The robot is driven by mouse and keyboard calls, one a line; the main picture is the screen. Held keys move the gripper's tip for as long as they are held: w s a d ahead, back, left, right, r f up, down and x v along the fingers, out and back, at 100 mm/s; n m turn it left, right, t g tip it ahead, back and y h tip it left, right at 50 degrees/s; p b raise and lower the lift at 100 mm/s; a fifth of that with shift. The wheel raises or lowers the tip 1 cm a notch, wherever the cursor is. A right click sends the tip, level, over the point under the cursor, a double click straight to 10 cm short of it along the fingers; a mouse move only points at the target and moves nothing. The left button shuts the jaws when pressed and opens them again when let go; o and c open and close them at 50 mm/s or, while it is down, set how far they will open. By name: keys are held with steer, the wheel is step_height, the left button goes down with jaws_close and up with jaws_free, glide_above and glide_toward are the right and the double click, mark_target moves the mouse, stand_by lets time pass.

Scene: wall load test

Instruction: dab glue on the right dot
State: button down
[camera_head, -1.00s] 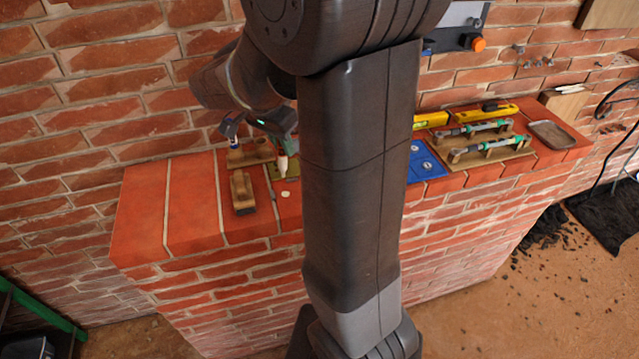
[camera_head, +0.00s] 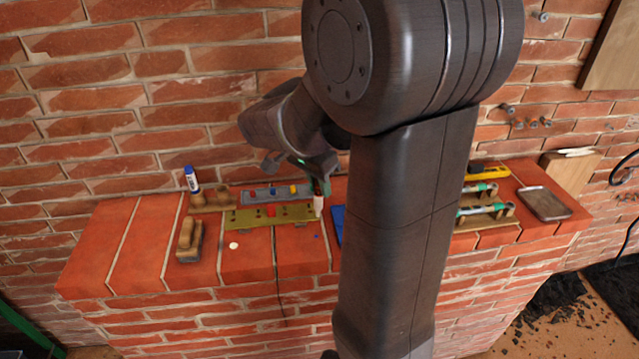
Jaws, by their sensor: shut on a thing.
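My gripper (camera_head: 318,180) is shut on a small bottle (camera_head: 318,206) with a pale body and dark red upper part, held upright near the right end of an olive board (camera_head: 245,219). Whether its tip touches anything I cannot tell. A small bluish dot (camera_head: 316,237) shows on the brick top just in front of the bottle. A white round spot (camera_head: 233,246) lies further left on the bricks. My arm hides part of the worktop to the right.
A wooden holder (camera_head: 213,203) with a blue-and-white tube (camera_head: 192,179) and a wooden block tool (camera_head: 190,240) stand at left. A grey strip (camera_head: 262,196) lies behind the board.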

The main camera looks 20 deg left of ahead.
mark_target(318, 206)
steer(key=shift+s+a+f+b, duration=0.15)
steer(key=shift+a+f+b, duration=0.1)
steer(key=shift+f+b, duration=1.65)
steer(key=shift+f, duration=0.75)
steer(key=shift+f+b, duration=0.8)
stand_by(0.5)
steer(key=shift+r, duration=0.15)
steer(key=shift+r+p, duration=2.3)
steer(key=shift+r, duration=0.6)
